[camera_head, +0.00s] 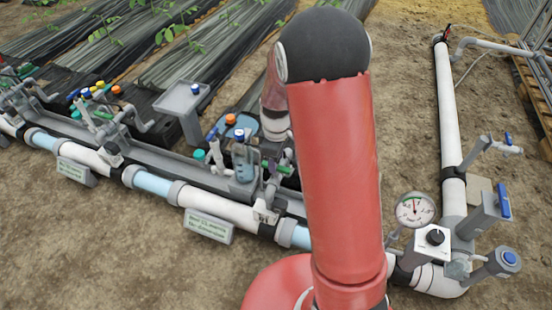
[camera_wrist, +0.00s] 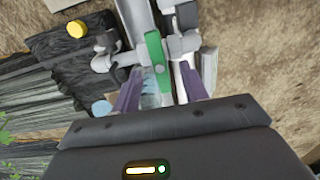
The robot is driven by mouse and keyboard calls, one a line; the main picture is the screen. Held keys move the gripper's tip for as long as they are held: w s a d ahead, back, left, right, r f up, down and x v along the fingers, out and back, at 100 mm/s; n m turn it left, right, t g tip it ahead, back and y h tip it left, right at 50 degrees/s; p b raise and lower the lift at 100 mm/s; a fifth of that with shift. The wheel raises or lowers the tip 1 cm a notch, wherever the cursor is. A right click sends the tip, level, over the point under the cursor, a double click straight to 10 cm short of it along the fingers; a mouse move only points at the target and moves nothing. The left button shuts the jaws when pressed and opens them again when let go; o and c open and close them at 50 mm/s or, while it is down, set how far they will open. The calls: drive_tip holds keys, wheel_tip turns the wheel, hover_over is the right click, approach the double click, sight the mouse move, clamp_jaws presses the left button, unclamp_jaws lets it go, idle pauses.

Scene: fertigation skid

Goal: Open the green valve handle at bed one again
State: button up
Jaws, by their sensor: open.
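In the wrist view a green valve handle (camera_wrist: 155,50) sits on a grey valve body, its length pointing toward my gripper. My gripper (camera_wrist: 161,90) has its two purple fingers apart, with the handle's near end ahead of and roughly between them; contact cannot be judged. In the head view a green handle (camera_head: 278,167) shows at the nearest station, beside my red arm. Another green handle (camera_head: 103,114) is at the middle station. My gripper is hidden behind my arm in the head view. I cannot read which label marks bed one.
A white and clear main pipe (camera_head: 222,205) with label plates runs along the stations. Capped bottles stand behind it; a yellow cap (camera_wrist: 75,28) is left of the handle in the wrist view. A gauge (camera_head: 415,209) and a control knob box (camera_head: 433,238) stand at right. Bare soil lies in front.

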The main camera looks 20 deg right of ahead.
drive_tip(key=shift+f, duration=0.1)
drive_tip(key=shift+f+b, duration=1.75)
drive_tip(key=shift+f, duration=0.4)
